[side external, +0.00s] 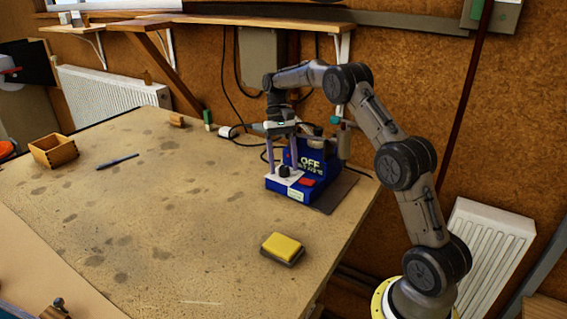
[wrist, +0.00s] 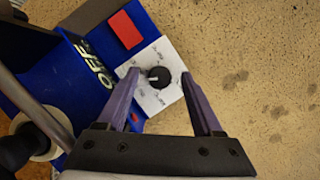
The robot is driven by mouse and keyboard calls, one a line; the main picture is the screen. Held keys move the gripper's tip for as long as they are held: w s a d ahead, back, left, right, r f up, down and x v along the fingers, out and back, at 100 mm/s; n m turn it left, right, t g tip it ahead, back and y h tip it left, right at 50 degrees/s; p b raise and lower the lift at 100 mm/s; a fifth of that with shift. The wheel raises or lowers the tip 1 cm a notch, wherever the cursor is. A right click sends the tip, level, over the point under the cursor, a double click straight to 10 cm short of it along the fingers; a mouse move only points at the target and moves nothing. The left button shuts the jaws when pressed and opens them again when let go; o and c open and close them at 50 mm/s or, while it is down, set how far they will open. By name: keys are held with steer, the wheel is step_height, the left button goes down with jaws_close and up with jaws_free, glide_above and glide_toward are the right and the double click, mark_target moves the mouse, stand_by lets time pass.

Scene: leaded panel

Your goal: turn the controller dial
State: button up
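The dial also shows at the front of the box in the side view (side external: 284,171). My gripper (wrist: 159,77) is open, with its two purple fingers apart on either side of the dial. I see gaps between the fingers and the dial. Whether the fingertips reach dial height is hard to tell.
A red button or block (wrist: 124,30) sits beside the dial plate. A yellow sponge (side external: 283,246) lies on the bench in front. A wooden box (side external: 53,151) and a dark pen (side external: 118,161) lie at the left. The middle of the bench is clear.

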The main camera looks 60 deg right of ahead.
steer(key=shift+v, duration=3.8)
steer(key=n+t+h, duration=0.3)
steer(key=n, duration=0.1)
glide_toward(284, 167)
step_height(284, 167, down, 9)
steer(key=shift+s+r, duration=0.1)
jaws_close()
